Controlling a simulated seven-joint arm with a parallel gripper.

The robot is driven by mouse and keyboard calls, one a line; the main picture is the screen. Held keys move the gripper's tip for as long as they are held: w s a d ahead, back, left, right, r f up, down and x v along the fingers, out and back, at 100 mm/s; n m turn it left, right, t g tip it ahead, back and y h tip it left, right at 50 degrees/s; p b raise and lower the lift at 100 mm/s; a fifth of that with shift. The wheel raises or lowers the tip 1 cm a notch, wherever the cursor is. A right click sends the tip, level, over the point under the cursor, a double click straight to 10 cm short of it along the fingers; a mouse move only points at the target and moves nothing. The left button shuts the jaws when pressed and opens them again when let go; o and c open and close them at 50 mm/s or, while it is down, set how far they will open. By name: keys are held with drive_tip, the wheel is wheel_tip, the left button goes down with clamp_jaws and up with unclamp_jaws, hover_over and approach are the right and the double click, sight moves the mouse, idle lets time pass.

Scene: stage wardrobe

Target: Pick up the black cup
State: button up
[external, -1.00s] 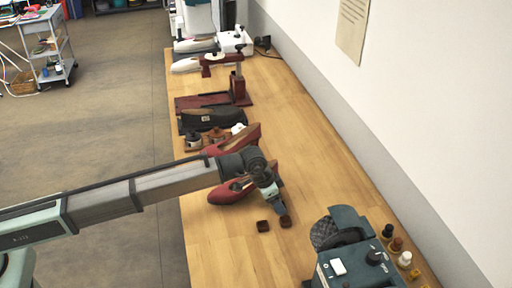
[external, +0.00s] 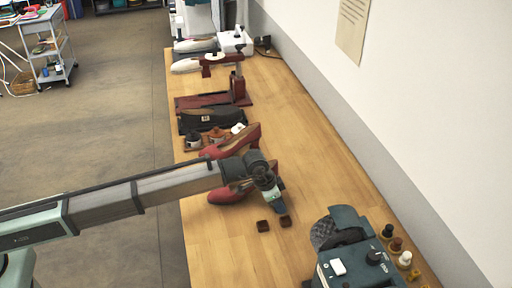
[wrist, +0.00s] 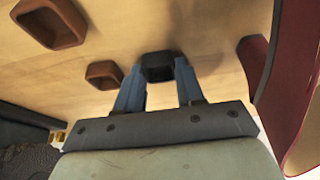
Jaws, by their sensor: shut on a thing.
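The black cup (wrist: 157,67) is between the two blue fingers of my gripper (wrist: 158,82) in the wrist view. The fingers are shut on it, one at each side. In the external view my gripper (external: 281,209) points down at the bench beside the red shoes, and the black cup is hidden there. I cannot tell whether the cup touches the bench.
Two brown square cups (external: 263,226) stand close by on the wooden bench (external: 220,255); they also show in the wrist view (wrist: 104,74). Red heeled shoes (external: 228,196) lie beside my gripper. A dark machine (external: 350,252) stands at the front right.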

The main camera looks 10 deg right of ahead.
drive_tip(key=shift+r, duration=0.15)
drive_tip(key=w+d+r, duration=0.2)
drive_tip(key=d+r, duration=0.1)
drive_tip(key=r, duration=1.1)
drive_tip(key=w+d+n, duration=0.1)
drive_tip(key=w+d, duration=0.1)
drive_tip(key=w, duration=0.8)
drive_tip(key=w+a+f+m, duration=0.1)
drive_tip(key=w+a+f, duration=0.4)
drive_tip(key=w+f, duration=0.2)
drive_tip(key=shift+w+a+f, duration=0.25)
drive_tip(key=shift+w+f, duration=0.05)
drive_tip(key=shift+w, duration=0.7)
drive_tip(key=shift+f, duration=0.1)
drive_tip(key=shift+f, duration=2.6)
drive_tip(key=shift+f, duration=0.35)
